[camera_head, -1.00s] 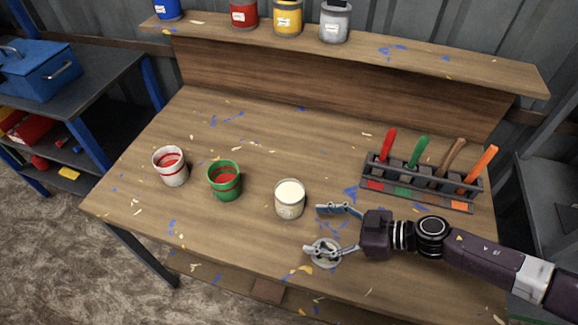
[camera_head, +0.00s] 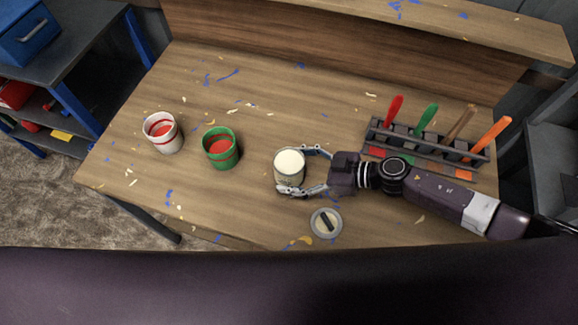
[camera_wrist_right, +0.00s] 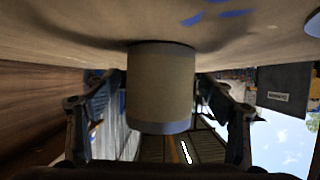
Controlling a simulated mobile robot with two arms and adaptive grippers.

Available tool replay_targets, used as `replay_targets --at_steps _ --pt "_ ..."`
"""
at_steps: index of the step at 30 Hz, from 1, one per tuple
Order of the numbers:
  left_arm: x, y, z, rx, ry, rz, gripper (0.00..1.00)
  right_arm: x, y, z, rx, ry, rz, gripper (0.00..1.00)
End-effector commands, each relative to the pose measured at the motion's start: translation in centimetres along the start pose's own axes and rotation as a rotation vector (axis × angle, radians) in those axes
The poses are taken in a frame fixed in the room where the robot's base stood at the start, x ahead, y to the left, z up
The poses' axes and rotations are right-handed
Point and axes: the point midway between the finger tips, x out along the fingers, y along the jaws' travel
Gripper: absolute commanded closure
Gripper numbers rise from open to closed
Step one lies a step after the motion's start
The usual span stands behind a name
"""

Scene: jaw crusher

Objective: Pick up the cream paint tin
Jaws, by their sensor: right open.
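The cream paint tin (camera_head: 289,163) stands upright on the wooden workbench, with cream paint showing at its top. My right gripper (camera_head: 301,172) is open around it, one finger on the far side and one on the near side. In the right wrist view the tin (camera_wrist_right: 160,90) is between the two fingers (camera_wrist_right: 160,105), with a visible gap on each side. My left gripper is not in view.
A green tin (camera_head: 221,148) and a white tin (camera_head: 162,132), both with red inside, stand to the left. A round lid (camera_head: 326,222) lies near the front. A rack (camera_head: 425,145) of coloured-handled tools is at the right.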

Motion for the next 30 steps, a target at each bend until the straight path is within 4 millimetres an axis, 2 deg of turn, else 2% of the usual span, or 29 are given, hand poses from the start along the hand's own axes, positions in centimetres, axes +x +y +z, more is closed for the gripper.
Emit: replay_targets --at_steps 3,10,17,27,30 --pt "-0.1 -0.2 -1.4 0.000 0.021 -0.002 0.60 0.9 0.0 0.0 0.000 0.000 0.000 0.25" --pt "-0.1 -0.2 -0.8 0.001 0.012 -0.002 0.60 1.0 0.0 0.1 0.000 -0.001 0.000 0.25" --pt "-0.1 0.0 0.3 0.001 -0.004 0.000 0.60 1.0 0.0 0.1 0.000 -0.001 0.000 0.49" --pt "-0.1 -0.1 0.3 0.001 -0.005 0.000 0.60 1.0 0.0 0.0 0.000 0.000 0.000 0.86" --pt "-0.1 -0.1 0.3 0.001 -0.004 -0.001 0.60 1.0 0.0 -0.2 0.000 0.003 0.000 0.88"
